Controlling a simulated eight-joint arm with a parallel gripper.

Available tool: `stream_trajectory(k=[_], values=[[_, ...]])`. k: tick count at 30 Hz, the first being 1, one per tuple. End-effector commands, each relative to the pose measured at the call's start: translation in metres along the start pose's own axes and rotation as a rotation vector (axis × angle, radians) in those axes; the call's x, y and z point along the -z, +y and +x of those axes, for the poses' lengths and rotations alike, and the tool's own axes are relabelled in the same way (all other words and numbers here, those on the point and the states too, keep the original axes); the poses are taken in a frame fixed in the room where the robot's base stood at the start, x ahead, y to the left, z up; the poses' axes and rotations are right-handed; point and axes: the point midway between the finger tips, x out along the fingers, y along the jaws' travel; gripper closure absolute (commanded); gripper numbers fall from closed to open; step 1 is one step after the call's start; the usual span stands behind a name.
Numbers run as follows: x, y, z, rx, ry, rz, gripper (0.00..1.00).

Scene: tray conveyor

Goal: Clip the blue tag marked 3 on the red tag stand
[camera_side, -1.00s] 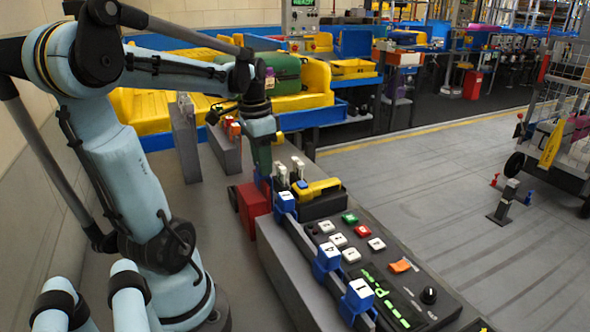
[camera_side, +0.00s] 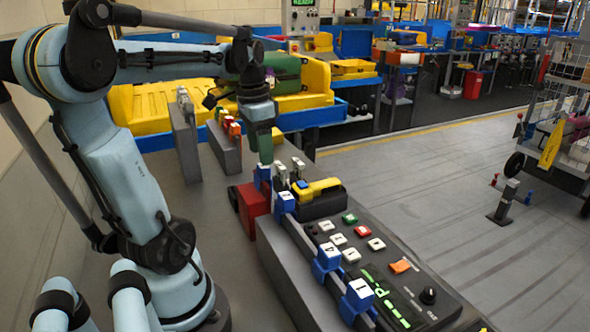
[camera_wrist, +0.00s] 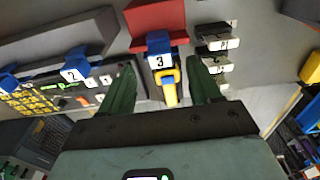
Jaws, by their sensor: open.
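The blue tag marked 3 (camera_wrist: 158,58) sits at the edge of the red tag stand (camera_wrist: 156,16) in the wrist view, with its number facing the camera. In the side view the tag (camera_side: 263,173) is at the top of the red stand (camera_side: 250,209), just under my gripper (camera_side: 266,163). My gripper's green fingers (camera_wrist: 163,88) are open, one on each side of the tag in the wrist view, with gaps showing. The side view does not show how the tag is seated on the stand.
Other blue tags, marked 2 (camera_wrist: 73,72) and 1 (camera_side: 360,292), sit on a rail along the grey bench. A yellow-handled device (camera_side: 318,189) and pale clips (camera_side: 297,167) stand close right of the red stand. A control panel (camera_side: 375,262) lies beside the rail.

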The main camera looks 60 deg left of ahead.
Motion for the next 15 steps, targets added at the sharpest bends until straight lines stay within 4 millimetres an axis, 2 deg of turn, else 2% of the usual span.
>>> stream_trajectory(k=[9,15], values=[[0.000,0.000,-0.053,0.000,0.000,0.000,0.37],[0.000,0.000,-0.078,0.000,0.000,0.000,0.37]])
